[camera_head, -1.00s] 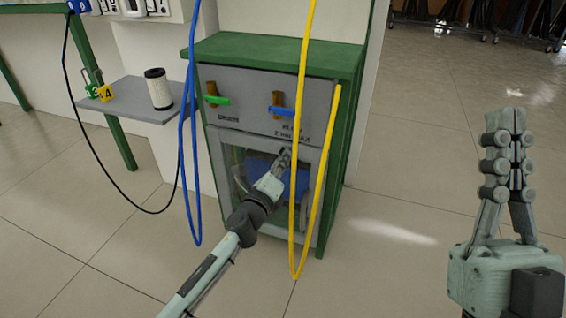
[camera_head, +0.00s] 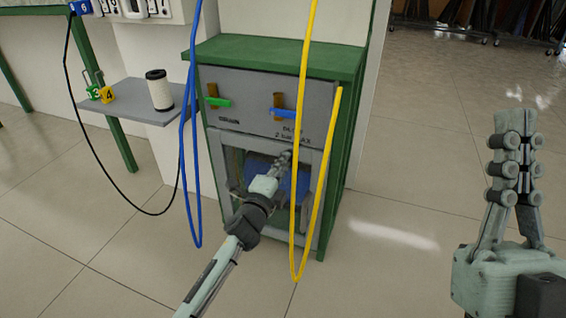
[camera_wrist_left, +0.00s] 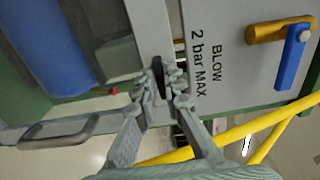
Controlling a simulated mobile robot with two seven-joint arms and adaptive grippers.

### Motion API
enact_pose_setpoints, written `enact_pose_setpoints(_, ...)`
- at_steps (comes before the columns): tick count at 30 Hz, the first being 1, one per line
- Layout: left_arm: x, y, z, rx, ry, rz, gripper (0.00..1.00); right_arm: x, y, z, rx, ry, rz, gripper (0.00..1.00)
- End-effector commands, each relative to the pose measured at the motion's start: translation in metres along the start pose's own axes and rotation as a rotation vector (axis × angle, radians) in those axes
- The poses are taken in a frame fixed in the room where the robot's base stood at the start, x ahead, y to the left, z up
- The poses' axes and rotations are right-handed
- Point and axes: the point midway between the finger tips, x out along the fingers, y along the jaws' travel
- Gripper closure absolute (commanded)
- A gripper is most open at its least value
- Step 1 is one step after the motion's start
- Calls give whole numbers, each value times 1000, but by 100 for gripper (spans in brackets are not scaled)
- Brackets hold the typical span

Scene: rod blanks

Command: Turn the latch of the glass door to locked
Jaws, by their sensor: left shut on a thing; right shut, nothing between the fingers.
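The glass door (camera_head: 228,180) is the lower front of a green and grey cabinet, and it looks closed. My left gripper (camera_head: 286,157) is at the door's top edge. In the left wrist view its fingers (camera_wrist_left: 165,88) are shut on a small black latch (camera_wrist_left: 157,68) at the door frame, and they hide part of it. The latch's turned position is hard to tell. A grey door handle (camera_wrist_left: 60,133) shows at lower left in that view. My right gripper (camera_head: 516,165) is shut and empty, raised over the floor at right.
A yellow hose (camera_head: 297,200) hangs close in front of the door's right side; a blue hose (camera_head: 184,170) hangs at its left. Green (camera_head: 218,102) and blue (camera_head: 283,112) levers sit above the door. A grey shelf (camera_head: 130,108) holds a white cylinder (camera_head: 158,90). Floor at right is clear.

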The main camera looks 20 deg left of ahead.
Motion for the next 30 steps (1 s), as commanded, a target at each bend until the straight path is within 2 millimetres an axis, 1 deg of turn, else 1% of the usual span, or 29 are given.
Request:
enact_pose_setpoints(14,0,1,-2,-15,3,0,100,0,0,0,1,-4,-1,100)
enact_pose_setpoints(15,0,1,-2,-15,3,0,87,0,0,0,1,-4,-1,100)
enact_pose_setpoints(19,0,0,-1,-14,2,0,71,0,0,0,1,-4,-1,100)
enact_pose_setpoints(20,0,0,-1,-14,2,0,70,0,0,0,1,-4,-1,100)
enact_pose_setpoints(27,0,0,0,-13,1,0,70,0,-1,0,2,-4,-1,100)
enact_pose_setpoints(30,-5,1,0,-12,1,1,70,0,-1,0,3,-4,0,100)
